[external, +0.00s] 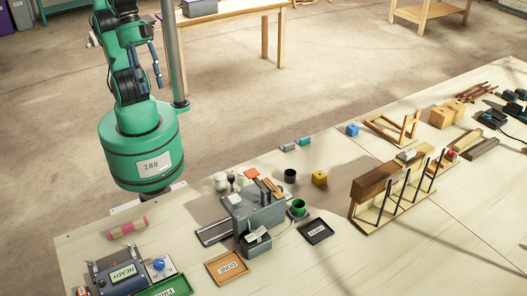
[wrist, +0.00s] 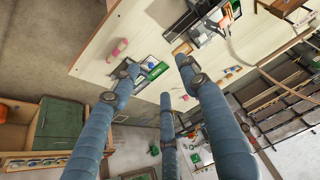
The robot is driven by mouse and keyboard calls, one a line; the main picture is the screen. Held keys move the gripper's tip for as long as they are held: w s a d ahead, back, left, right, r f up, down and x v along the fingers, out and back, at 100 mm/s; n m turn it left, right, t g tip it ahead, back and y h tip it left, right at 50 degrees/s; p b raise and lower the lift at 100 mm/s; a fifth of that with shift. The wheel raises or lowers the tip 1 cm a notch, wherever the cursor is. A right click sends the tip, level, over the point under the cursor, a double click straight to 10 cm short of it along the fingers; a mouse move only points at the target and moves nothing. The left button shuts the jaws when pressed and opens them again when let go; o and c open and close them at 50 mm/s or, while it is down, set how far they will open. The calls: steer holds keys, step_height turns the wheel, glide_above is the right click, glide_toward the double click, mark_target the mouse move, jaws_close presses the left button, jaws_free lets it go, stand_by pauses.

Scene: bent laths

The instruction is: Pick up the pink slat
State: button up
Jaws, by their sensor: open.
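The pink piece (external: 128,227), which I take for the pink slat, lies on the pale workbench near its left corner. It has pink ends and a tan middle. In the wrist view a small pink piece (wrist: 119,48) shows on the bench, beyond the tip of the left finger. My gripper (external: 154,68) is raised in the air above and behind the bench, well apart from the pink piece. In the wrist view my gripper (wrist: 160,74) has its three blue-grey fingers spread, with nothing between them.
A box marked READY (external: 123,271) stands in front of the pink piece. A grey fixture (external: 252,212) and an orange-rimmed tray (external: 227,267) are to its right. A wooden rack with dark uprights (external: 398,205) stands farther right. Bare bench surrounds the pink piece.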

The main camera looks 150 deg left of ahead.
steer(key=w+d+f+m+g+p, duration=0.3)
steer(key=w+d+f+m+g, duration=0.1)
steer(key=w+d+f+m, duration=1)
steer(key=d+f+m+g, duration=0.1)
steer(key=d+f+m, duration=0.3)
steer(key=f, duration=0.7)
steer(key=shift+s+d+g, duration=0.25)
steer(key=shift+d+g, duration=0.05)
steer(key=shift+d, duration=0.4)
glide_above(129, 225)
step_height(129, 225, down, 9)
steer(key=shift+r+b, duration=0.2)
steer(key=shift+b, duration=0.15)
steer(key=shift+s, duration=0.1)
